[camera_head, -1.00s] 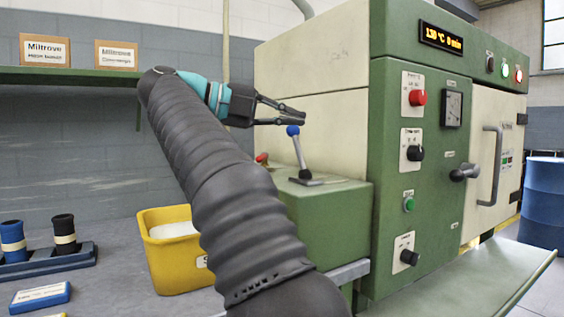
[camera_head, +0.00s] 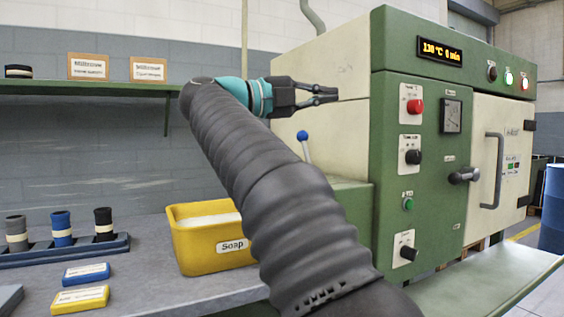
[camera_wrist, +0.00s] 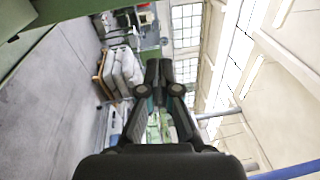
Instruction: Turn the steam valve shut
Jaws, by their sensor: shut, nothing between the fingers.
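I cannot read a label that marks the steam valve. The green machine (camera_head: 430,165) has a panel with a red knob (camera_head: 415,106), black knobs (camera_head: 413,157) (camera_head: 408,253) and a dark handle (camera_head: 464,176). A lever with a blue ball (camera_head: 302,135) stands at the machine's lower left block, its base hidden behind my arm. My gripper (camera_head: 328,94) is in front of the cream side wall, above and right of the blue ball, touching nothing visible. It is shut and empty. It also shows in the wrist view (camera_wrist: 159,68), with no valve visible there.
A yellow soap bin (camera_head: 213,243) stands on the grey bench (camera_head: 145,262) left of my arm. Several rolls in a dark rack (camera_head: 70,250) and small boxes lie farther left. A green shelf (camera_head: 90,87) holds cartons. A blue barrel (camera_head: 555,210) is at the right.

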